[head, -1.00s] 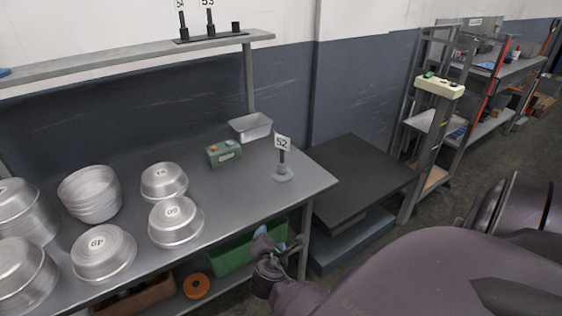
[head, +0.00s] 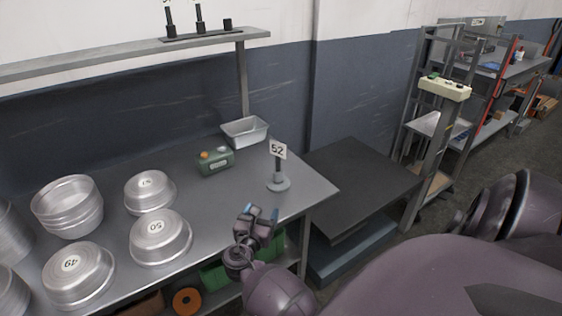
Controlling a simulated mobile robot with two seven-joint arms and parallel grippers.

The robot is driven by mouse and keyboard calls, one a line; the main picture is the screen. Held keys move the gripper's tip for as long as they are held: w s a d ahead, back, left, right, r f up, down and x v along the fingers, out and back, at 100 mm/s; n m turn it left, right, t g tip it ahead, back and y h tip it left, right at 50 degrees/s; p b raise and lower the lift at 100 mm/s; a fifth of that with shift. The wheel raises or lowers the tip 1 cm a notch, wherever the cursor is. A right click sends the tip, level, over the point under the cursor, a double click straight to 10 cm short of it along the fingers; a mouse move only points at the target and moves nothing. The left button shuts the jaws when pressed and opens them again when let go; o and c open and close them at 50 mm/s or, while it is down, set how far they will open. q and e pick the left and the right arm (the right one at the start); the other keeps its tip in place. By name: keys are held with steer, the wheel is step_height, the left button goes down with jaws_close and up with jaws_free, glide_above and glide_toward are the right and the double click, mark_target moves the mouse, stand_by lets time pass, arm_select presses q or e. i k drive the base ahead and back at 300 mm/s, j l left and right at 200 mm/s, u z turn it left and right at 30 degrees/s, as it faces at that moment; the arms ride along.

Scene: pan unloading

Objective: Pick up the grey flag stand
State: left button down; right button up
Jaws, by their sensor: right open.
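The grey flag stand (head: 279,182) stands upright near the right end of the metal table (head: 226,198). It has a round grey base, a dark post and a white flag marked 52. My right gripper (head: 262,213) is open and empty at the table's front edge, in front of the stand and a little to its left in the picture. It is apart from the stand. My left gripper is not in view.
Metal pans (head: 161,237) fill the table's left part. A green control box (head: 215,161) and a rectangular tin (head: 245,131) stand behind the stand. A shelf (head: 130,55) runs above. A dark platform (head: 360,180) lies right of the table.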

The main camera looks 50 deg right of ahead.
mark_target(279, 184)
steer(key=i+l, duration=0.1)
steer(key=l, duration=0.3)
steer(key=i+l, duration=0.1)
steer(key=l, duration=0.35)
steer(key=i+l, duration=0.1)
steer(key=l, duration=0.3)
